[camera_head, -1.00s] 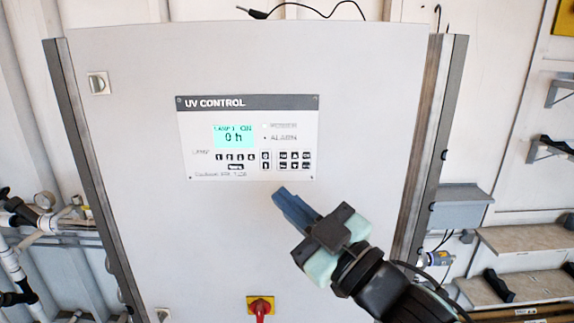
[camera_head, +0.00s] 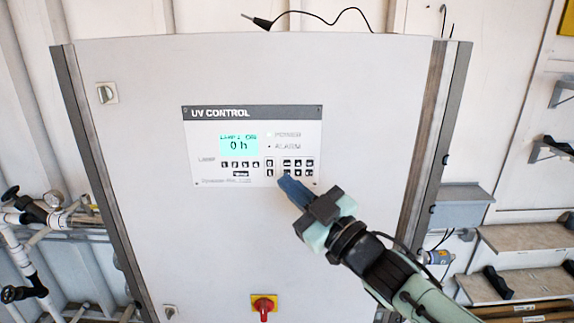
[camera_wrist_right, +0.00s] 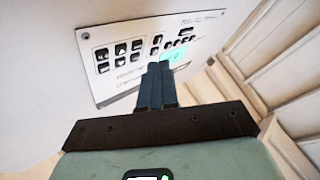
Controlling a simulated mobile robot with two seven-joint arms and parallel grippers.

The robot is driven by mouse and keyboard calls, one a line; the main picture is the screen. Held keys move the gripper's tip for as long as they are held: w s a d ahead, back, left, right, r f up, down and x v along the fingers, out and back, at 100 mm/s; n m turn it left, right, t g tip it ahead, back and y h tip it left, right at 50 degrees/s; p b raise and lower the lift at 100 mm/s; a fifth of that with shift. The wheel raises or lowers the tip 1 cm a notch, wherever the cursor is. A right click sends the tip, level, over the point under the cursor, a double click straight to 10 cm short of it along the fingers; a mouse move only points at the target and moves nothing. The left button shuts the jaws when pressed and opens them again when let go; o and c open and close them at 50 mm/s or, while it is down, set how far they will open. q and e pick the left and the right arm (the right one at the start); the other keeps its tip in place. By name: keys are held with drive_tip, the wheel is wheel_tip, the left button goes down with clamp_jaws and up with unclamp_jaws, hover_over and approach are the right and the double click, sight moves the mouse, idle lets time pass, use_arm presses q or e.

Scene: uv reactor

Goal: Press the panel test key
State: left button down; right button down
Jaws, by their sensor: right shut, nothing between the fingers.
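The UV CONTROL panel (camera_head: 205,180) is a pale plate with a dark title strip on the front of a large grey cabinet. Its lit display (camera_head: 238,145) reads "0 h". Small black keys sit in rows below the display; their labels are too small to read, so I cannot tell which is the test key. My right gripper (camera_head: 284,182) is shut and empty, its blue fingertips at the panel's lower edge, over or just in front of the lower right keys. The panel (camera_wrist_right: 118,85) and keys also show in the right wrist view, beyond the shut fingers (camera_wrist_right: 158,72). I cannot tell whether they touch.
A red and yellow rotary switch (camera_head: 264,306) is low on the cabinet (camera_head: 150,240). A black cable (camera_head: 320,14) lies along the cabinet top.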

use_arm(q)
drive_tip(key=shift+w+r, duration=0.3)
drive_tip(key=shift+r, duration=0.05)
use_arm(e)
drive_tip(key=shift+w, duration=0.6)
idle(1.3)
drive_tip(key=shift+w+p, duration=0.25)
drive_tip(key=shift+p, duration=0.05)
use_arm(q)
drive_tip(key=shift+w+r, duration=0.25)
drive_tip(key=shift+w, duration=0.05)
use_arm(e)
drive_tip(key=shift+w, duration=0.2)
drive_tip(key=shift+s, duration=0.15)
